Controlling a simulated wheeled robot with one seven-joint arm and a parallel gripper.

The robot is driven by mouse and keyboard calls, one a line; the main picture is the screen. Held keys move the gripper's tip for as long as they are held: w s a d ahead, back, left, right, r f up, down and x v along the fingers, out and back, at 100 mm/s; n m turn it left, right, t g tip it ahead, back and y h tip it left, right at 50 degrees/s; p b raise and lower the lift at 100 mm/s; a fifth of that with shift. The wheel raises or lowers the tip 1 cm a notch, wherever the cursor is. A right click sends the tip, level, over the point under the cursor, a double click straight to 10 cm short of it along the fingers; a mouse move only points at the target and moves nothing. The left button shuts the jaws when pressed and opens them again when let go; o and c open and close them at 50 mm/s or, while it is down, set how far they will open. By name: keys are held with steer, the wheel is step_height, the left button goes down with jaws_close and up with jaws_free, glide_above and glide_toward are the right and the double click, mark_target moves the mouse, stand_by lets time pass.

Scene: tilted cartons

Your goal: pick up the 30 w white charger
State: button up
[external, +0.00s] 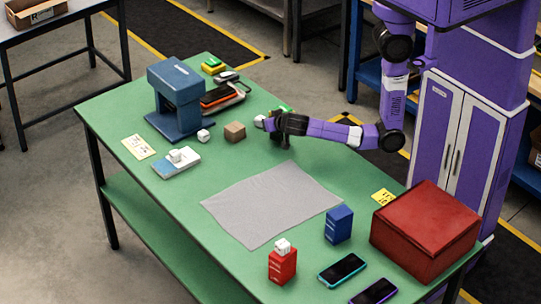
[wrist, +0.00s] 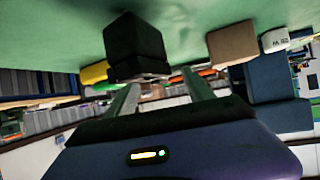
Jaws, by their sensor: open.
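Several small white charger-like cubes show in the external view: one on the mat beside the blue press (external: 203,135), one on a blue-and-white box (external: 176,154) and one on a red box (external: 283,246). Their markings are too small to read there. In the wrist view a white charger (wrist: 273,41) has upside-down lettering ending in W; its number is unclear. My gripper (external: 264,122) is low over the table's far side, right of the brown cube (external: 235,132). In the wrist view its fingers (wrist: 160,90) are apart, with a dark cube (wrist: 135,42) in front; contact is unclear.
The blue press (external: 176,97) stands at the back left. Orange and black items (external: 222,95) lie beside it. A grey cloth (external: 272,204) covers mid-table. A blue box (external: 339,224), large red box (external: 425,232) and phones (external: 341,270) occupy the front right.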

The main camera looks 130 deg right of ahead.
mark_target(261, 118)
steer(key=p+x, duration=0.1)
steer(key=x, duration=0.4)
steer(key=shift+d+r, duration=0.15)
steer(key=shift+r, duration=0.05)
steer(key=shift+c, duration=0.2)
jaws_close()
